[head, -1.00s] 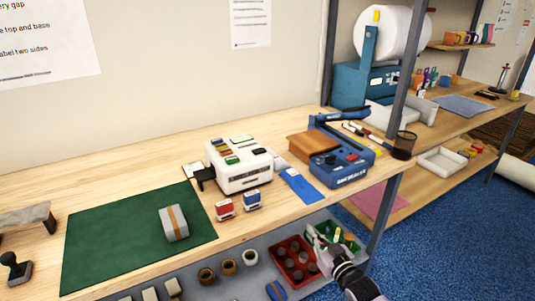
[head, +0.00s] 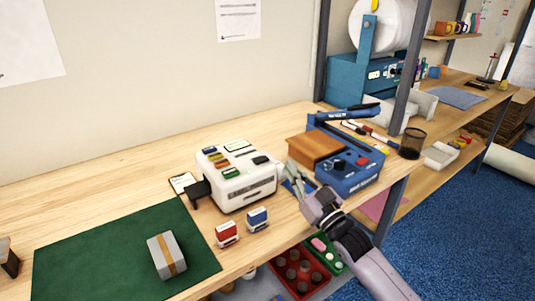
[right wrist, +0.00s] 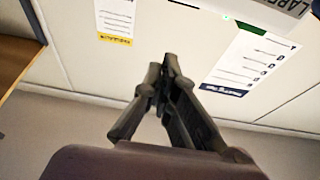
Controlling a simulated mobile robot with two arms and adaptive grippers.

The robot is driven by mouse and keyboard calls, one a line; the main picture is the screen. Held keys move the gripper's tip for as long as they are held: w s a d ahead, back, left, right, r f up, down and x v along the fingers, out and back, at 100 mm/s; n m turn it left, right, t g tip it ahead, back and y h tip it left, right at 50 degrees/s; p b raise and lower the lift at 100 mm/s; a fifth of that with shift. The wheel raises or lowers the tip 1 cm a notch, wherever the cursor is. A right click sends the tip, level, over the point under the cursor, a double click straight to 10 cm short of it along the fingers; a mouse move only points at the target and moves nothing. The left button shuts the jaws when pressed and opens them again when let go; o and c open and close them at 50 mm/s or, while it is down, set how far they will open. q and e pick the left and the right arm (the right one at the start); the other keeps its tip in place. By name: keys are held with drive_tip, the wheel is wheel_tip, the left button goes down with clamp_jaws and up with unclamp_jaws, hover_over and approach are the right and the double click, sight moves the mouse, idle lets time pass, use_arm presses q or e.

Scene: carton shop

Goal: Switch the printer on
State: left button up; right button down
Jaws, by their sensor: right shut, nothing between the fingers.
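The printer (head: 240,185) is a white box with several coloured buttons on its top, standing on the wooden bench in the middle of the head view. A black part sticks out at its left side. I cannot tell from its buttons whether it is on. My right gripper (head: 291,180) is just right of the printer, in front of the blue machine. Its fingers are shut and empty; the right wrist view shows the fingertips (right wrist: 163,68) close together, pointing at the pale wall. I cannot tell whether they touch the printer. My left gripper is not in view.
Red (head: 228,233) and blue (head: 257,219) stamps stand before the printer. A strapped grey box (head: 166,256) lies on a green mat (head: 85,262). The bench behind the printer is clear.

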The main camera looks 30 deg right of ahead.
wheel_tip(320, 180, up, 3)
drive_tip(key=p, duration=0.2)
hover_over(272, 165)
drive_tip(key=shift+s+r, duration=0.15)
drive_tip(key=shift+s, duration=0.2)
drive_tip(key=f, duration=0.3)
drive_tip(key=shift+w, duration=0.4)
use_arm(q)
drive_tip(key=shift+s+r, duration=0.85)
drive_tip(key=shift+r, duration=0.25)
use_arm(e)
drive_tip(key=shift+a+f, duration=0.1)
drive_tip(key=shift+f, duration=0.45)
